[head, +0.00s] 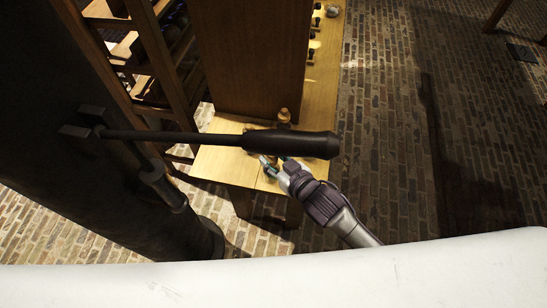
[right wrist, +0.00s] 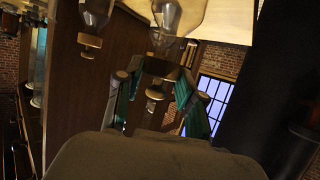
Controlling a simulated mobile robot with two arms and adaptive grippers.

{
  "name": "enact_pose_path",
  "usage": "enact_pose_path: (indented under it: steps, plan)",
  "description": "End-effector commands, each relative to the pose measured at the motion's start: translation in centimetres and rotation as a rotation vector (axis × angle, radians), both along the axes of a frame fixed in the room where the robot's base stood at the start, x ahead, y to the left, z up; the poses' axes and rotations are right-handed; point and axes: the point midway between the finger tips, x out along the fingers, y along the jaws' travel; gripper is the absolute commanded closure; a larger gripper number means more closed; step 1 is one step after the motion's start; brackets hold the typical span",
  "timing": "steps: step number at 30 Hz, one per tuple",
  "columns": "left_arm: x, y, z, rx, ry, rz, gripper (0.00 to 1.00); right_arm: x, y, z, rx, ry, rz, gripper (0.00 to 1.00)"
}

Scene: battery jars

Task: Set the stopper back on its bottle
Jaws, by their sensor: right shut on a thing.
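My right gripper (head: 271,162) comes in from the lower right to the near end of the wooden table. Its fingers are shut on a small stopper; a bit of orange shows between the tips. In the right wrist view, which is upside down, the teal-padded fingers (right wrist: 152,78) stand on both sides of the stopper (right wrist: 155,93). A clear glass bottle (right wrist: 178,18) is just beyond it; I cannot tell whether the stopper touches its neck. A second bottle (right wrist: 95,10) with its stopper in place stands to the left. My left gripper is not in view.
A dark rod with a thick end (head: 290,143) crosses just above the table (head: 215,165) and hides part of it. An amber top (head: 284,115) shows behind it. A tall wooden panel (head: 250,55) stands behind, with several small items (head: 314,35) to its right.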

Motion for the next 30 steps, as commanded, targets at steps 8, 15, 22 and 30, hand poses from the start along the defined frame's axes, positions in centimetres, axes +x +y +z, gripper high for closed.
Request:
enact_pose_path:
  steps: [8, 15, 22, 30]
  plan:
    - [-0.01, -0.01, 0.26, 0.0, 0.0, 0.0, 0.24, -0.01, 0.01, 0.07, 0.001, 0.0, 0.0, 0.77]
    - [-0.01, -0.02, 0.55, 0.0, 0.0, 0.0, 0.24, 0.0, 0.02, 0.02, 0.001, 0.0, 0.0, 0.77]
    - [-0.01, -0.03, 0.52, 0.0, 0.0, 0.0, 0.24, 0.0, 0.01, -0.01, 0.0, 0.0, 0.0, 0.77]
    - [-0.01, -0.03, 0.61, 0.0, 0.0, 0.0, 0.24, 0.01, 0.0, 0.02, 0.0, 0.0, 0.0, 0.77]
